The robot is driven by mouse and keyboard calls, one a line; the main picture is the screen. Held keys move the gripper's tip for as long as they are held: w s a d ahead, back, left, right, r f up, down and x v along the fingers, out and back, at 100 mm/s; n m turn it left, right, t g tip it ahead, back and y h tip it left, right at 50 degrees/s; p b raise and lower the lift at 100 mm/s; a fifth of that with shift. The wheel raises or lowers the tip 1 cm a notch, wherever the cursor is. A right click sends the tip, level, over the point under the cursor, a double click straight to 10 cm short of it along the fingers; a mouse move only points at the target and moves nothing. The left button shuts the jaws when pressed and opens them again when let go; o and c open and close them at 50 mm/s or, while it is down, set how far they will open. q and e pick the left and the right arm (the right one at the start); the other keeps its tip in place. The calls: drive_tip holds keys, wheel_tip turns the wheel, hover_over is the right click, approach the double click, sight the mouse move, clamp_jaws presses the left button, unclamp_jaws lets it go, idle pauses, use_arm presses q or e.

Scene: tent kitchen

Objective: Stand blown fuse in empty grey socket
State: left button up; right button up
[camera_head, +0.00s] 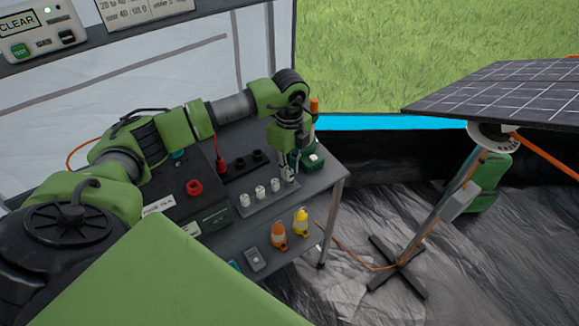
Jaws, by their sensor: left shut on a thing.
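A grey socket strip (262,208) lies on the table with several white fuses standing in a row, one of them a white fuse (260,193). My left gripper (289,178) points down at the right end of this strip, just right of the fuses. It is shut on a small pale thing, probably the blown fuse, mostly hidden by the fingers. I cannot tell whether that fuse touches its socket. A black socket strip (240,168) with dark round sockets lies behind the grey one. My right gripper is out of view.
A dark box with a red knob (194,187) stands left of the strips. A green block (311,159) is close to the gripper's right. A solar panel (500,92) stands off the table.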

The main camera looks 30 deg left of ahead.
use_arm(q)
drive_tip(key=shift+f+b, duration=0.3)
drive_tip(key=shift+f, duration=0.25)
drive_tip(key=o, duration=1)
